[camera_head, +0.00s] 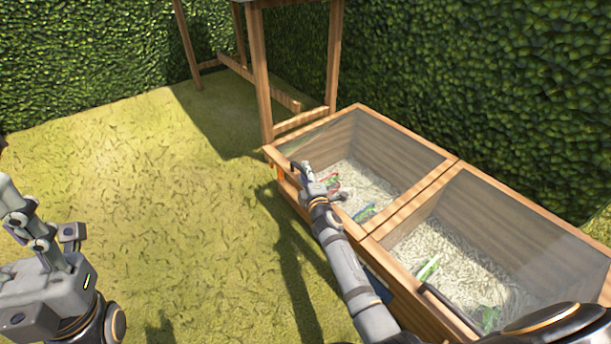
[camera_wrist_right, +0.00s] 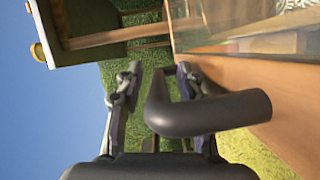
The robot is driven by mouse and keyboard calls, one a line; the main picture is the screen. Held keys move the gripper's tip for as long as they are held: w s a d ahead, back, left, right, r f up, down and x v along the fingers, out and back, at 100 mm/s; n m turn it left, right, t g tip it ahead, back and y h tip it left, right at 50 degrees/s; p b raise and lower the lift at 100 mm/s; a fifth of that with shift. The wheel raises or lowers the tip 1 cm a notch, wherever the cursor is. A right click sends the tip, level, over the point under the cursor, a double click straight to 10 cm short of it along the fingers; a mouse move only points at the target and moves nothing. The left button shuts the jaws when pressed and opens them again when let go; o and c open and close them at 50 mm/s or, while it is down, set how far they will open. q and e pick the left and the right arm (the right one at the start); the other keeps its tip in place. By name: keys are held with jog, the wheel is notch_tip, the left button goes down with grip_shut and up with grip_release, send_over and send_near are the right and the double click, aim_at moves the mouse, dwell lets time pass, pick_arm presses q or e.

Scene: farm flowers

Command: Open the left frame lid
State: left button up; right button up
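The left frame lid (camera_head: 411,135), a wood-framed clear pane, lies flat and closed on the farther-left half of the wooden planter box. My right gripper (camera_head: 303,168) is at its front-left edge. In the right wrist view a dark bent bar handle (camera_wrist_right: 215,114) sits in front of the right gripper (camera_wrist_right: 158,85). The two fingers are spread, with part of the handle between them and a gap to the left finger. Whether the right finger touches the handle is hidden. My left gripper (camera_head: 45,215) is open and empty above the grass at the lower left.
The right frame lid (camera_head: 530,204) is also closed, with a dark handle (camera_head: 452,310) on its front edge. Plants and pale gravel show under both panes. A wooden stand (camera_head: 258,70) rises behind the box's left end. Hedges (camera_head: 480,60) close the back. Grass (camera_head: 150,170) at left is clear.

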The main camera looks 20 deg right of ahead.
jog(key=shift+c, duration=0.2)
grip_shut()
jog(key=shift+r, duration=0.15)
dwell(0.3)
